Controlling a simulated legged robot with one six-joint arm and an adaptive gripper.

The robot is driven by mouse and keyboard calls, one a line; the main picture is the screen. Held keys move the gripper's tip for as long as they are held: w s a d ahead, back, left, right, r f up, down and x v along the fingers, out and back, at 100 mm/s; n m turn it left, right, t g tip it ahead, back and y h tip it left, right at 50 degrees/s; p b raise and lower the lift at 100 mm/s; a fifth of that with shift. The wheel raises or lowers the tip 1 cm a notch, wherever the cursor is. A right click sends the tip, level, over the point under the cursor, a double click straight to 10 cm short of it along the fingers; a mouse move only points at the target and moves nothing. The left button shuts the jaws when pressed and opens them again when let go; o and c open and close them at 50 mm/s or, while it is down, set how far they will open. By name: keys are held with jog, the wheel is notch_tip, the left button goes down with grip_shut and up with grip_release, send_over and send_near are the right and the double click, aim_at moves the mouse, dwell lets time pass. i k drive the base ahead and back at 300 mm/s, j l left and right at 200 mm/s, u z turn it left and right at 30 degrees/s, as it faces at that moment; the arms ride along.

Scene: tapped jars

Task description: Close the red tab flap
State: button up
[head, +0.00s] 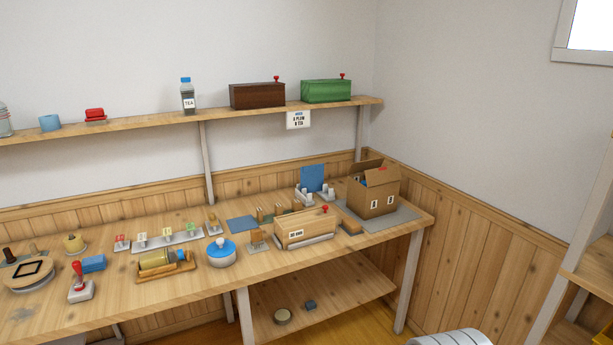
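The brown cardboard box (369,205) stands on a grey mat (402,217) at the right end of the workbench. Its top is open, with flaps standing up at different angles. A small red tab (382,168) shows at the upper edge of the box, by the raised flap (381,176). Something blue shows inside the box opening. The tab is too small to tell exactly how it joins the flap. My gripper is not in view.
A wooden box with a red knob (304,229) and a small brown block (350,227) stand left of the cardboard box. A blue panel (312,178) stands behind. A shelf (225,111) runs above. Another shelf unit (590,262) stands at right.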

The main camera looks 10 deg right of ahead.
aim_at(381, 175)
jog(key=i+j+z, duration=0.15)
jog(key=i+z, duration=0.25)
jog(key=i, duration=0.15)
jog(key=i+j+z, duration=0.4)
jog(key=i+l+u, duration=0.25)
jog(key=i+l, duration=0.15)
jog(key=l, duration=0.25)
jog(key=i+l+u, duration=0.15)
jog(key=l, duration=0.2)
jog(key=i+u, duration=0.35)
jog(key=i, duration=0.55)
